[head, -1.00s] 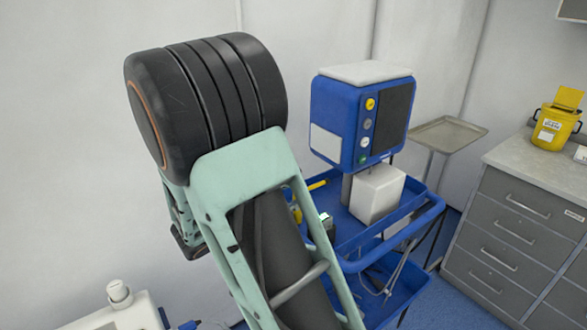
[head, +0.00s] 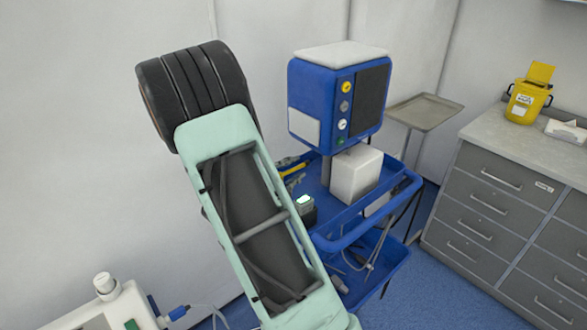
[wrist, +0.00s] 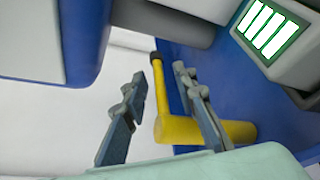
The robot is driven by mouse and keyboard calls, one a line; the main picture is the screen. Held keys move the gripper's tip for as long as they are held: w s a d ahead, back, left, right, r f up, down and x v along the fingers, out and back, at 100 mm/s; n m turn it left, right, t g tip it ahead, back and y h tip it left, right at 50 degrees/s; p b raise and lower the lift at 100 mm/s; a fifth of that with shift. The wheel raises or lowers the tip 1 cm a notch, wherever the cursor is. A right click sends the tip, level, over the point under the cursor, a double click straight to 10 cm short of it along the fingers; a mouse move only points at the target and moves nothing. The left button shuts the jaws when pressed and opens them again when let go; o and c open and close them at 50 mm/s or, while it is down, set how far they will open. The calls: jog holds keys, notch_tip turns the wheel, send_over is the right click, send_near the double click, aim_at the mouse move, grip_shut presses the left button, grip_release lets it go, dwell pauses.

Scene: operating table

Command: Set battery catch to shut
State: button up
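A yellow bar (wrist: 162,92) with a black tip and a thicker yellow base shows in the wrist view, beside a blue surface. I cannot tell whether it is the battery catch; no other part is clearly a catch. A grey unit with lit green-and-white bars (wrist: 271,30) is at the upper right there. In the head view a small dark unit with a lit top (head: 304,202) and a yellow piece (head: 293,171) sit on the trolley. My gripper (wrist: 160,73) is open, its fingers on either side of the yellow bar in the picture; contact cannot be told. The arm hides the gripper in the head view.
The blue trolley (head: 345,241) carries a blue machine (head: 316,99) on a post and a white box (head: 355,174). A metal tray stand (head: 425,111) is behind it. Grey drawers (head: 493,212) stand at right, with a yellow bin (head: 527,100) on top. Blue floor shows between.

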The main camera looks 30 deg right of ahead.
jog(key=shift+c, duration=0.3)
grip_shut()
